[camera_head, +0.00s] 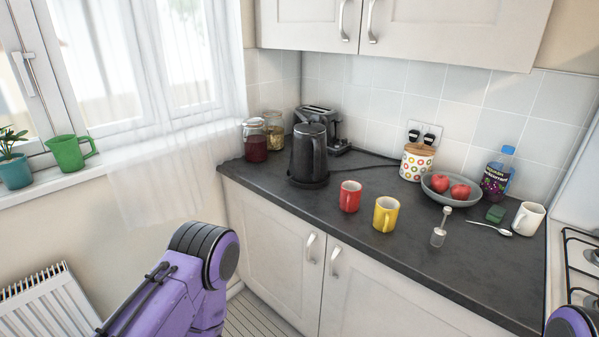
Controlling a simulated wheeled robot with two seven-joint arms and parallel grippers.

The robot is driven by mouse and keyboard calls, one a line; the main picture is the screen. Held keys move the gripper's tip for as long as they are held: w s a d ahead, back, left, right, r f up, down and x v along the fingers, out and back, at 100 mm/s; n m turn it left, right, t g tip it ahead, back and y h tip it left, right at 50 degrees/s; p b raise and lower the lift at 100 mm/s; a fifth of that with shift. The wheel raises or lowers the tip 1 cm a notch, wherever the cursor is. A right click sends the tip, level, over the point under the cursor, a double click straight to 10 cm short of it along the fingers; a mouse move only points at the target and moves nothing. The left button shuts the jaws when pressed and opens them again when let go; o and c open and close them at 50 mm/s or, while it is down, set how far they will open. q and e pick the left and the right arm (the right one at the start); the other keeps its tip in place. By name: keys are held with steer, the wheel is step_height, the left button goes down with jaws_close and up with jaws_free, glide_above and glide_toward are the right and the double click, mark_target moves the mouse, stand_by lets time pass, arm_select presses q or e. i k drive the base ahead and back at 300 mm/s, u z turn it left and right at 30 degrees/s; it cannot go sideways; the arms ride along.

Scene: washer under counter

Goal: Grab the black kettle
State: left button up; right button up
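The black kettle (309,152) stands upright on the dark counter, near its left end and in front of the toaster. Its handle appears to face right. A purple link of my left arm shows at the lower left, below and in front of the counter, well apart from the kettle. A small purple part of my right arm shows at the bottom right corner. Neither gripper's fingers are in view.
Two jars (255,140) and a toaster (322,122) stand close behind the kettle. A red mug (350,196) and a yellow mug (386,214) stand to its right. A fruit bowl (440,195) is further right. The counter (275,192) is clear in front of the kettle.

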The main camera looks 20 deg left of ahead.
mark_target(309, 162)
steer(key=u, duration=1.5)
steer(key=i, duration=1.35)
steer(key=z, duration=1.3)
